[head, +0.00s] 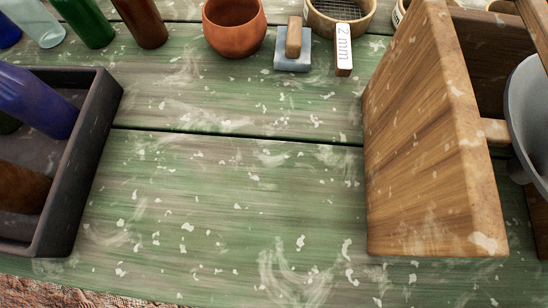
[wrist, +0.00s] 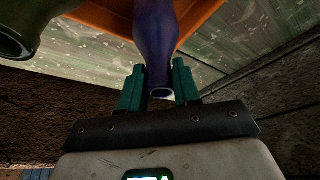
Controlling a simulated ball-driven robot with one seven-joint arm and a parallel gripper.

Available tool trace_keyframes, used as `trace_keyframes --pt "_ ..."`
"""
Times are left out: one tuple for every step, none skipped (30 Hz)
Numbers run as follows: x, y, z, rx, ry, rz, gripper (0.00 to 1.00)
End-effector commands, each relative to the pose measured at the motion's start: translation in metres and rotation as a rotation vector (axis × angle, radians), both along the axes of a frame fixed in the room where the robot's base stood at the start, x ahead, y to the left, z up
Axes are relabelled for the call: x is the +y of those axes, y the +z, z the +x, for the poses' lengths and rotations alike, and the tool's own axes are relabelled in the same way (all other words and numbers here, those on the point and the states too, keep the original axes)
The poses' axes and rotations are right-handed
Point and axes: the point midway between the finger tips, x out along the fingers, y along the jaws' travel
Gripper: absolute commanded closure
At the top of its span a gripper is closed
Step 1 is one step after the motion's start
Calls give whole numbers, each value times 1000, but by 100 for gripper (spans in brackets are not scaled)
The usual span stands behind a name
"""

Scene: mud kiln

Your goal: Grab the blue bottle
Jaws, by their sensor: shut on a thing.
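In the wrist view a dark blue bottle (wrist: 154,35) runs from the top edge down between the two teal fingers of my gripper (wrist: 158,70). Its open mouth points toward the camera. My gripper is shut on the neck end of this bottle. In the head view a blue bottle (head: 36,100) lies tilted in a dark tray (head: 84,160) at the left, cut off by the picture edge. Part of another blue thing (head: 9,32) shows at the top left corner. I cannot tell which of these my gripper holds; my gripper is not in the head view.
A brown bottle (head: 22,188) lies in the tray. Clear, green (head: 85,20) and brown bottles stand behind, beside a clay pot (head: 234,24). A wooden stand (head: 420,140) blocks the right. The green table (head: 235,200) is clear between. A green bottle (wrist: 30,25) shows in the wrist view.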

Motion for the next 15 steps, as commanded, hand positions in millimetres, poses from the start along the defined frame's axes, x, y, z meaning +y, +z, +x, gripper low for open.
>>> trace_keyframes --pt "0 0 0 0 0 0 86" --pt "0 0 0 0 0 0 88" --pt "0 0 0 0 0 0 92" --pt "0 0 0 0 0 0 95" --pt "0 0 0 0 0 0 98" --pt "0 0 0 0 0 0 100" --pt "0 0 0 0 0 0 100" --pt "0 0 0 0 0 0 100" --pt "0 0 0 0 0 0 100" --pt "0 0 0 0 0 0 100" --pt "0 0 0 1 0 -1 100" --pt "0 0 0 0 0 0 100" --pt "0 0 0 1 0 -1 100" --pt "0 0 0 -1 0 1 100" --pt "0 0 0 -1 0 1 100"
